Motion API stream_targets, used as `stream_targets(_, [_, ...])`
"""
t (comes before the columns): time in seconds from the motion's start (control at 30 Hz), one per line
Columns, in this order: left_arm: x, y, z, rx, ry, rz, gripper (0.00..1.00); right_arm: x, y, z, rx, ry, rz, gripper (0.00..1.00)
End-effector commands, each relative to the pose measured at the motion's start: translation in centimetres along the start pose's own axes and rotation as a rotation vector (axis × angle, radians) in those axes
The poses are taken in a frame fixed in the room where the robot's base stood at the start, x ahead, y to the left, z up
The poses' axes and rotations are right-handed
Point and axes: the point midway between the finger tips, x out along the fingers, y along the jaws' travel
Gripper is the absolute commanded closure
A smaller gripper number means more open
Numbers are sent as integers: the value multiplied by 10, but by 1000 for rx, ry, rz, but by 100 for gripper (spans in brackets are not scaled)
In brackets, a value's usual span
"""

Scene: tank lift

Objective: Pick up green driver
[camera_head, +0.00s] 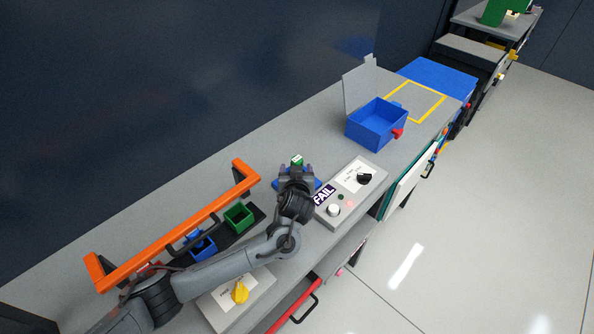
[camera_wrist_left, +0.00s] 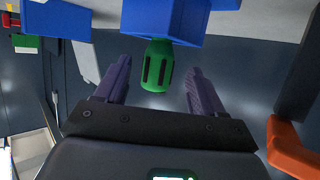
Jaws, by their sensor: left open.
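The green driver (camera_wrist_left: 157,65) shows its dark-striped green handle in the left wrist view, with its other end hidden at a blue holder (camera_wrist_left: 165,20). My left gripper (camera_wrist_left: 160,74) is open, with one finger on each side of the handle and a visible gap to both. In the head view the driver's green top (camera_head: 297,160) shows just beyond my left gripper (camera_head: 296,170), over the blue holder (camera_head: 280,184) on the bench. My wrist hides most of the holder there. My right gripper is not in view.
A grey control box (camera_head: 350,190) with a FAIL label stands close right of my gripper. An orange rail (camera_head: 175,235) and a green bin (camera_head: 239,217) lie to the left. A blue open box (camera_head: 376,124) stands farther back; bench between is clear.

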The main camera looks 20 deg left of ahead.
Motion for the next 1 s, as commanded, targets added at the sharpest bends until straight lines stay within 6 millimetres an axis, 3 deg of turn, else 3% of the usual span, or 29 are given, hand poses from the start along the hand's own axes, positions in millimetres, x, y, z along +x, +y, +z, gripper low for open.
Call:
stream_targets(0.17, [10,1,-1,0,1,0,31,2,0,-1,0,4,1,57])
stream_targets(0.5, [49,3,-4,0,0,0,31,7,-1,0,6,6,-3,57])
stream_targets(0.83, [53,3,-3,0,-1,1,31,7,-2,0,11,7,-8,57])
stream_targets(1.0, [53,3,-3,0,-1,1,57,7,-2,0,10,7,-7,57])
